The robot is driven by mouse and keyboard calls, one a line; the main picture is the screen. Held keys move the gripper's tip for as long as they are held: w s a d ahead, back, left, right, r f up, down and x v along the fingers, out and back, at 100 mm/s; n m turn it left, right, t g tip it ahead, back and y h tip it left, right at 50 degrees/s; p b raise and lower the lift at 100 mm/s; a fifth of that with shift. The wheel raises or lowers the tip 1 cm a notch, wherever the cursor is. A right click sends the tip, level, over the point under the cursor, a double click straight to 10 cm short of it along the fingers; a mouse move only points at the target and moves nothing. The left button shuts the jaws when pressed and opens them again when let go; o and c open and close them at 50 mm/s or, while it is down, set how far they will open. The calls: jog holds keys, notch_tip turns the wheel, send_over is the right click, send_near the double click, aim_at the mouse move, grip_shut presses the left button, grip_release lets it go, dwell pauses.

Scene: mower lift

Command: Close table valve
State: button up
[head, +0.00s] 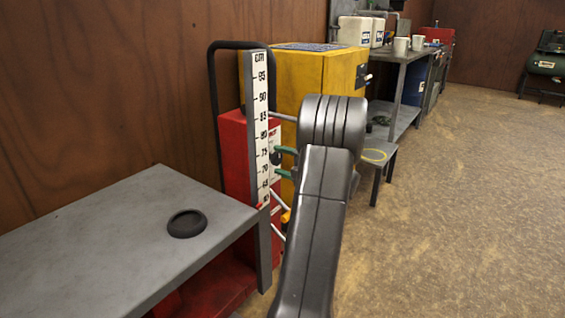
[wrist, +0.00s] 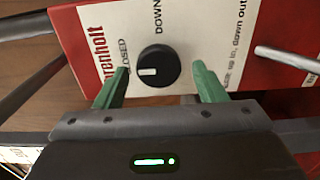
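The table valve is a round black knob (wrist: 158,67) on a white panel of a red box (wrist: 80,30). Its white mark lies on the left side of the knob, near the word CLOSED; DOWN is printed above it. The knob also shows small in the head view (head: 275,158), beside the ruler. My gripper (wrist: 160,85) is open, with one green finger on each side of the knob and a gap to both. In the head view, its green fingertips (head: 284,162) point left at the panel, while my arm hides part of the box.
A grey lift table (head: 110,235) with a black ring (head: 187,223) stands at the left. An upright centimetre ruler (head: 261,120) stands close to my fingers. A metal lever (wrist: 285,58) sticks out right of the knob. A yellow cabinet (head: 300,75) stands behind; the floor at right is clear.

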jog(key=p+v, duration=0.3)
jog(key=v, duration=1.1)
jog(key=shift+p, duration=0.4)
jog(key=shift+w+a, duration=0.1)
jog(key=shift+a, duration=0.05)
jog(key=b+x, duration=0.4)
jog(key=x, duration=0.9)
jog(key=shift+w+a, duration=0.25)
jog(key=shift+s+d, duration=0.1)
